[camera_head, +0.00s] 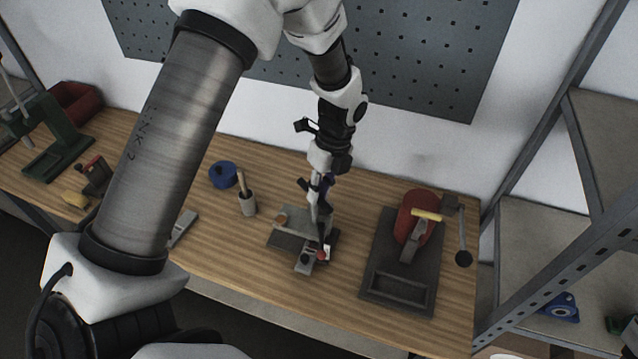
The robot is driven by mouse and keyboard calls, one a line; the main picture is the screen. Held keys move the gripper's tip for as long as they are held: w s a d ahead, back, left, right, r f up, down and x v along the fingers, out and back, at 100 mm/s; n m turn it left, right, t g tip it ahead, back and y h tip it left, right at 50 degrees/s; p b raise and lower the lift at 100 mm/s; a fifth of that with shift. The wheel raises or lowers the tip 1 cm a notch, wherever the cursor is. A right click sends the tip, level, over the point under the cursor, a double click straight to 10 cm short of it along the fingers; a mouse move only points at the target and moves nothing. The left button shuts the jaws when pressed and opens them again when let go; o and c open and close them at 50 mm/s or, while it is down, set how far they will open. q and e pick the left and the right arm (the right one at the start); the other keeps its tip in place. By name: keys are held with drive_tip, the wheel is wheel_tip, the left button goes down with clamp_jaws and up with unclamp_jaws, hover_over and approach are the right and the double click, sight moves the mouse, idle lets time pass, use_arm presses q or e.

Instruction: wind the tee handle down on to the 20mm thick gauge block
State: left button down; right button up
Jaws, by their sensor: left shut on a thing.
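A small grey fixture with a flat base (287,241) stands on the bench in the middle. My left gripper (322,238) points down over its right side, with its fingertips close together. It is shut on what appears to be the tee handle, which the fingers mostly hide. A small red part (325,254) shows just below the fingertips. A grey block-like part (304,264) with a dark round spot sticks out at the fixture's front. I cannot tell which piece is the 20mm gauge block or whether anything touches it. My right gripper is not in view.
A dark-based machine (374,284) with a red drum and ball-ended lever stands close on the right. A pegboard (420,60) hangs behind. Bare bench (225,262) lies front left.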

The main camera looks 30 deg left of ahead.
use_arm(q)
drive_tip(key=m, duration=0.2)
drive_tip(key=shift+s+m+y+p, duration=0.25)
drive_tip(key=shift+m+y+p, duration=0.05)
drive_tip(key=shift+m+p, duration=0.1)
drive_tip(key=m, duration=0.2)
drive_tip(key=shift+s+m+t+y, duration=0.1)
drive_tip(key=shift+m+t+y, duration=0.2)
drive_tip(key=shift+m+t, duration=0.1)
drive_tip(key=m, duration=0.4)
drive_tip(key=shift+s+t+y, duration=0.2)
drive_tip(key=shift+t+y, duration=0.1)
drive_tip(key=shift+t, duration=0.1)
drive_tip(key=shift+s+a+m+t, duration=0.1)
drive_tip(key=shift+m+t, duration=0.15)
drive_tip(key=shift+m, duration=0.8)
drive_tip(key=shift+s+a+m+t, duration=0.1)
drive_tip(key=shift+m+t, duration=0.15)
drive_tip(key=shift+m, duration=0.8)
drive_tip(key=shift+w, duration=0.1)
drive_tip(key=c, duration=1.1)
unclamp_jaws()
drive_tip(key=shift+r, duration=0.1)
